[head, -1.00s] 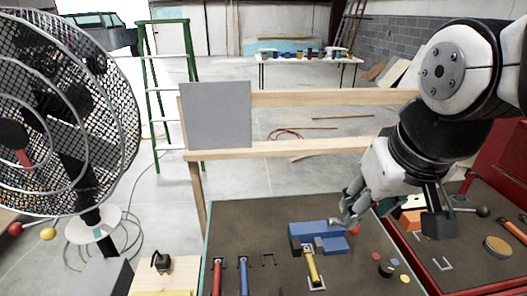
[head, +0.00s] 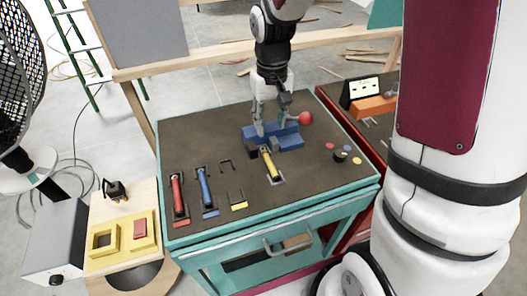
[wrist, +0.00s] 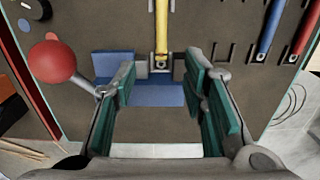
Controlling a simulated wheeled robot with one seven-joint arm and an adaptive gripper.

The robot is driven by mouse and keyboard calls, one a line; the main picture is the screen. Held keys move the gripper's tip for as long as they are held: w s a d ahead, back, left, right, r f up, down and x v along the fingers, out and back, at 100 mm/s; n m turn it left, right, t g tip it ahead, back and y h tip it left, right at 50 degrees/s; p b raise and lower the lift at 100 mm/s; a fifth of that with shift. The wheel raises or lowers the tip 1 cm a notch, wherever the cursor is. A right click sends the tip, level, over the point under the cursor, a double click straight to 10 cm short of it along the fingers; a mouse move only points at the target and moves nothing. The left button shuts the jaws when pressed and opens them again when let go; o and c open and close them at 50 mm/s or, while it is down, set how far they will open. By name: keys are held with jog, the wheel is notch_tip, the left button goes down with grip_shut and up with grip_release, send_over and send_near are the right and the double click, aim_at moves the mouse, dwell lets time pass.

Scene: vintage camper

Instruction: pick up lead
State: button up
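I cannot tell which thing in view is the lead. My gripper (head: 271,118) is above the blue vise (head: 290,141) on the brown bench top (head: 325,175). In the wrist view my gripper (wrist: 162,80) is open, its teal-padded fingers wide apart. The blue vise (wrist: 145,93) shows between and beyond them, with nothing clearly held. A red ball (wrist: 52,62) is beside one finger; it also shows right of the gripper in the head view (head: 305,118). A yellow-handled tool (head: 270,165) lies in front of the vise.
Red-handled (head: 178,193) and blue-handled (head: 205,187) tools lie at the bench's left. Small coloured discs and a black knob (head: 340,156) are at its right. A wooden board (head: 122,232) with yellow blocks stands left. A red cabinet (head: 345,95) stands right.

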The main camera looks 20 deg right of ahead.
send_over(269, 161)
jog(key=f, duration=0.8)
jog(key=shift+w+d+f, duration=0.15)
jog(key=shift+w, duration=0.1)
jog(key=f, duration=0.3)
jog(key=f+p, duration=0.1)
jog(key=shift+s+f, duration=0.15)
jog(key=shift+s, duration=0.1)
jog(key=shift+f, duration=0.55)
jog(key=shift+c, duration=0.5)
grip_shut()
